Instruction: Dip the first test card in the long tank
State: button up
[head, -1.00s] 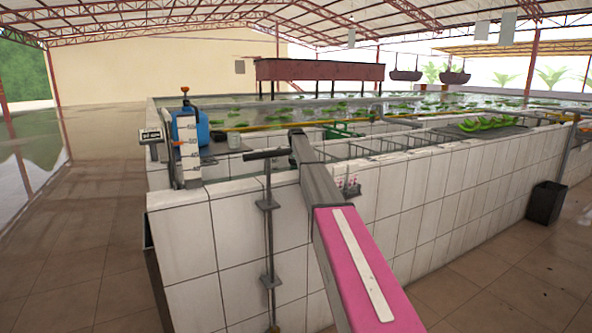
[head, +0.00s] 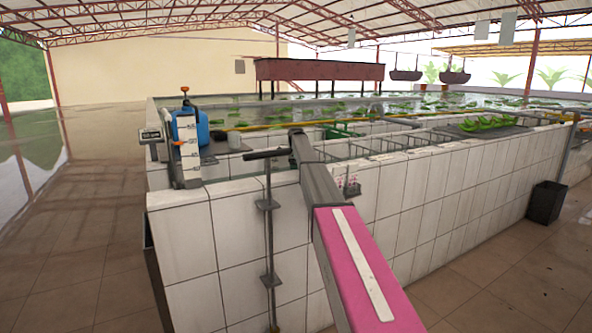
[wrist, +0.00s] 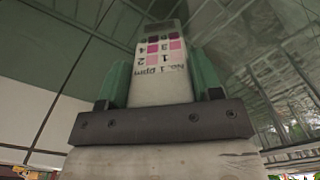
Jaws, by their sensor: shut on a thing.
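The test card (wrist: 160,65) is a pale strip with pink and purple squares and the print "No. 1 ppm", upside down in the wrist view. My gripper (wrist: 160,92) is shut on it, with a green finger at each side. The card's far end is over a grey-green surface; I cannot tell whether it touches water.
A blue jug (head: 202,130) and a white graduated gauge (head: 189,160) stand at the tank's left corner, beside a small display (head: 150,135). A small holder with pink items (head: 351,187) is on the wall right of my arm. A dark bin (head: 546,203) stands right.

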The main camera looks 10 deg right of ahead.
notch_tip(320, 180, up, 27)
dwell(1.8)
dwell(0.7)
